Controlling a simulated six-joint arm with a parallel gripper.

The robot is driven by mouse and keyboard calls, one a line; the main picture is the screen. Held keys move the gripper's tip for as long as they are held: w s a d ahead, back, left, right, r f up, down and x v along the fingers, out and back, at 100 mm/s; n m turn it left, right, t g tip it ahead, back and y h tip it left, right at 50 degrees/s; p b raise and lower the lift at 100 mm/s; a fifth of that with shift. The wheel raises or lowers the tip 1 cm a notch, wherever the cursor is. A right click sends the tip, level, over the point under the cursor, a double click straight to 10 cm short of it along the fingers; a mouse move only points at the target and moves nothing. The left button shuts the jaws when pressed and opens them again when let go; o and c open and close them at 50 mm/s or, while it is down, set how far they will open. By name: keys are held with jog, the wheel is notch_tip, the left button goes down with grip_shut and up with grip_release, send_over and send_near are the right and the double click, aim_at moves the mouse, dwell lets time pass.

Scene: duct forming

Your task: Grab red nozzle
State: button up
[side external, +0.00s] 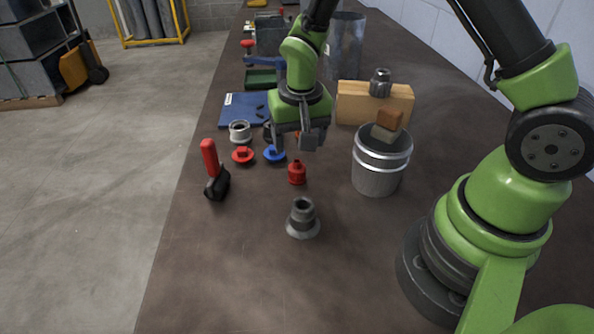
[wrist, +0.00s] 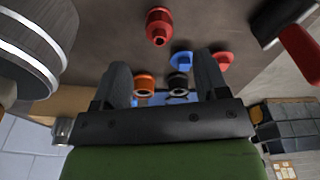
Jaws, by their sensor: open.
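The red nozzle (side external: 297,174) stands upright on the dark brown table, between the metal canister and the blue and red caps. It also shows at the top of the wrist view (wrist: 159,26), beyond my fingertips. My gripper (side external: 298,142) is above the table, a little behind the nozzle, with its fingers pointing down. The fingers also show in the wrist view (wrist: 163,78), spread apart. They are open, with no object held between them, and apart from the nozzle.
A grey fitting (side external: 303,219) stands in front. A blue cap (side external: 274,154) and red cap (side external: 243,155) lie left. A red-handled tool (side external: 210,158) is farther left. The front table is mostly clear.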

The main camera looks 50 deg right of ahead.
aim_at(297, 162)
jog(key=f, duration=0.5)
jog(key=w+f, duration=0.1)
jog(key=f, duration=0.2)
jog(key=shift+d+f, duration=0.35)
jog(key=c, duration=1)
